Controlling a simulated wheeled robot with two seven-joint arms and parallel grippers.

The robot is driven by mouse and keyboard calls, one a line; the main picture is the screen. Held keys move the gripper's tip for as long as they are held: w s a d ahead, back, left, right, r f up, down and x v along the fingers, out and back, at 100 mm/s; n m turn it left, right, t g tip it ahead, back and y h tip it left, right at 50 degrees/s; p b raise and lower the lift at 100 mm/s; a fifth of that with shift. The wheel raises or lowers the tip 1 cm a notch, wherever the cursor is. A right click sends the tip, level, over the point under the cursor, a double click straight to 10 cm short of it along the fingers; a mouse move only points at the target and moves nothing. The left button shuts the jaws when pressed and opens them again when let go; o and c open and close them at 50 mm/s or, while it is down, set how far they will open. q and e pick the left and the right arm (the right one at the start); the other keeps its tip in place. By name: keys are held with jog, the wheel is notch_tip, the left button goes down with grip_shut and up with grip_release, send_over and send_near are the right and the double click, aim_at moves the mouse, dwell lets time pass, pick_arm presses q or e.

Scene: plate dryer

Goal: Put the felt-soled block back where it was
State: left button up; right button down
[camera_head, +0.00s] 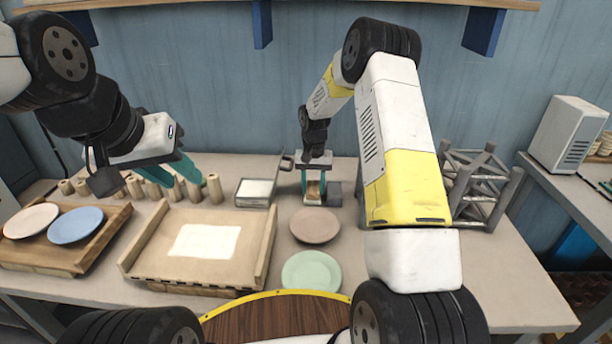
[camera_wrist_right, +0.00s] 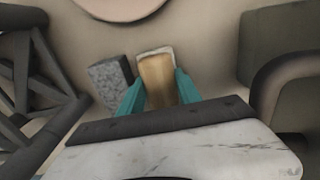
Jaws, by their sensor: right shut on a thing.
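My right gripper (camera_head: 314,190) is shut on a tan wooden block (camera_head: 313,196), upright between its teal fingers over the table's back middle. The block (camera_wrist_right: 158,80) has a pale edge at its far end in the right wrist view; I cannot tell whether this is felt, nor whether the block touches the table. A grey speckled block (camera_head: 335,193) stands close on its right. That grey block (camera_wrist_right: 110,82) is left of the held block in the wrist view. My left gripper (camera_head: 181,182) is open and empty, raised above the back left of the table.
A pink plate (camera_head: 314,226) and a green plate (camera_head: 311,271) lie in front of the held block. A metal tray (camera_head: 255,192) is to its left, a grey rack (camera_head: 480,185) to its right. Wooden pegs (camera_head: 215,188) stand behind a wooden tray (camera_head: 145,240) with a white sheet.

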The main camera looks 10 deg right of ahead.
jog(key=shift+f, duration=0.1)
jog(key=c, duration=1.1)
grip_release()
